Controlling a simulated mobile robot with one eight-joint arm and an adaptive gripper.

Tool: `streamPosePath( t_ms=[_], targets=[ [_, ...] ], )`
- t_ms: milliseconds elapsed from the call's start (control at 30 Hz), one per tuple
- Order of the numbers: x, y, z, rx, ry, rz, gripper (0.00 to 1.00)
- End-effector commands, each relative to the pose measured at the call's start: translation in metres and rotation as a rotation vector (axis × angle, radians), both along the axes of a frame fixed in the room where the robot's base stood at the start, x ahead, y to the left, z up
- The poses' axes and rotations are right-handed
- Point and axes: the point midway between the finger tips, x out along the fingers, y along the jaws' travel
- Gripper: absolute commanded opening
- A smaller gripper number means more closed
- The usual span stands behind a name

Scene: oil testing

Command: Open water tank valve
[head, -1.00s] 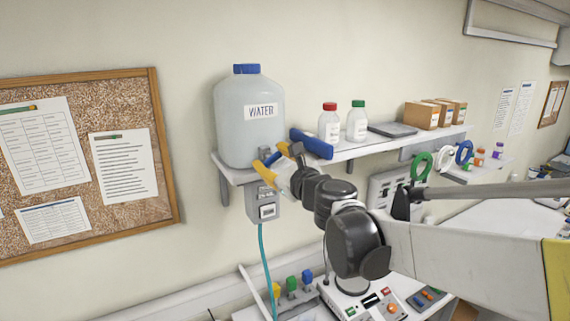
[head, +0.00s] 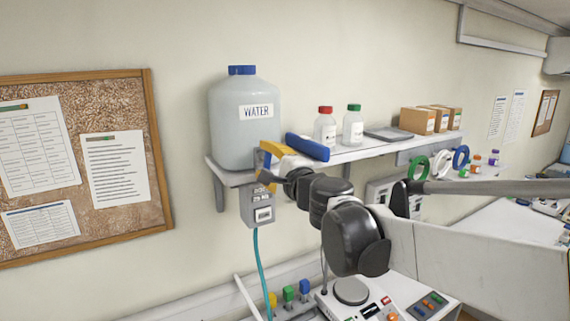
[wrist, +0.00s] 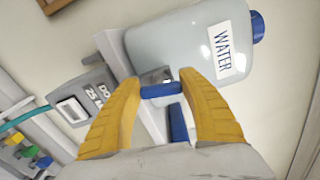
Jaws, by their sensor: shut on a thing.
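The water tank (head: 240,150) is a large translucent jug with a blue cap and a "WATER" label, standing on the left end of the wall shelf. It also shows in the wrist view (wrist: 180,45). My gripper (wrist: 162,80), with yellow fingers, is just below and in front of the tank. Its fingers are shut on the small blue valve handle (wrist: 160,91), which spans between the fingertips in the wrist view.
A grey box with a display (head: 262,205) hangs under the shelf (head: 360,150), with a teal hose below it. A blue block (head: 307,147) lies at the shelf edge beside my gripper. Bottles and cardboard boxes (head: 418,121) stand farther right. A bench with instruments is below.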

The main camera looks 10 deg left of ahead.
Motion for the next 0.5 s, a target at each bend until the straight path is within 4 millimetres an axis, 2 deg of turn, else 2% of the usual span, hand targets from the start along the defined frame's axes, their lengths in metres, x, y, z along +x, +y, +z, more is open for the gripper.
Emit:
streamPosePath(
  t_ms=[500],
  targets=[
    [0.0004, 0.0003, -0.0002, -0.150, -0.113, 0.000, 0.19]
  ],
)
